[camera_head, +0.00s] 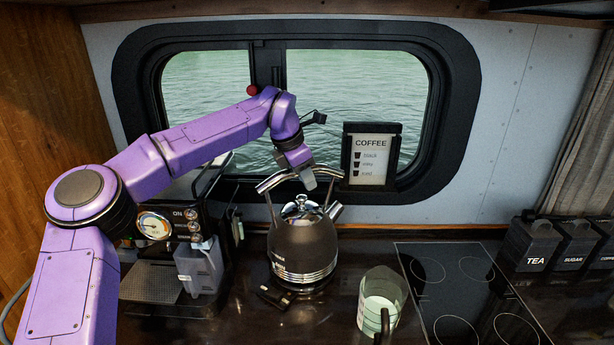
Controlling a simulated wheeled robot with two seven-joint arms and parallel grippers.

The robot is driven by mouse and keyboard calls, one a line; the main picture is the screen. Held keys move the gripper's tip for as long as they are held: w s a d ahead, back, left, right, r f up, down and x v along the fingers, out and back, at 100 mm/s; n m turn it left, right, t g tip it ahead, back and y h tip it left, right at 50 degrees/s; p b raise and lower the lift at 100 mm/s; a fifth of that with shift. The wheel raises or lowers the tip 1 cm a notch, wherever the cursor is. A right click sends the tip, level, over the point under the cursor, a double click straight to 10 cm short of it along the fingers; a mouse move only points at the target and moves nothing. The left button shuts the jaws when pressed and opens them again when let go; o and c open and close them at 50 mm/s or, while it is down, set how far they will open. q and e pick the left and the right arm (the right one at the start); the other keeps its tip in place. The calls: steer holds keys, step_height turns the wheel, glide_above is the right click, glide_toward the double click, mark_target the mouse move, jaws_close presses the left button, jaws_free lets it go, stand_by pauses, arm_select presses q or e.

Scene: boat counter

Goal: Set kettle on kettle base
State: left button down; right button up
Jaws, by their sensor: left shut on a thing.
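A dark kettle (303,246) with a shiny lid, a silver lower band and a spout to the right is upright in the middle of the counter. My left gripper (309,181) reaches down from above and is shut on the kettle's top handle (271,183). A dark piece that looks like part of the kettle base (275,296) shows at the kettle's lower front left. The kettle hides the rest of it. I cannot tell whether the kettle's bottom touches the base or hangs just above it. My right gripper is not in view.
A coffee machine (155,270) stands to the left, partly behind my arm. A glass jug (381,297) stands to the front right, beside a black hob (460,285). Tea and sugar boxes (530,246) are far right. A coffee sign (371,157) stands behind the kettle.

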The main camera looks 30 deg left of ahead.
arm_select(q)
steer(key=shift+r, duration=0.25)
steer(key=shift+f+b, duration=0.3)
steer(key=shift+f, duration=0.35)
stand_by(0.3)
steer(key=c, duration=1.1)
jaws_free()
steer(key=shift+s, duration=0.1)
steer(key=shift+d, duration=0.1)
steer(key=shift+s, duration=0.1)
steer(key=shift+r+p, duration=0.25)
steer(key=shift+p, duration=0.05)
steer(key=p+v, duration=0.2)
steer(key=v, duration=0.1)
steer(key=shift+s+r, duration=0.2)
steer(key=shift+r, duration=0.15)
steer(key=p+v, duration=0.3)
steer(key=v, duration=0.3)
steer(key=shift+s+r+p, duration=0.25)
steer(key=shift+p, duration=0.15)
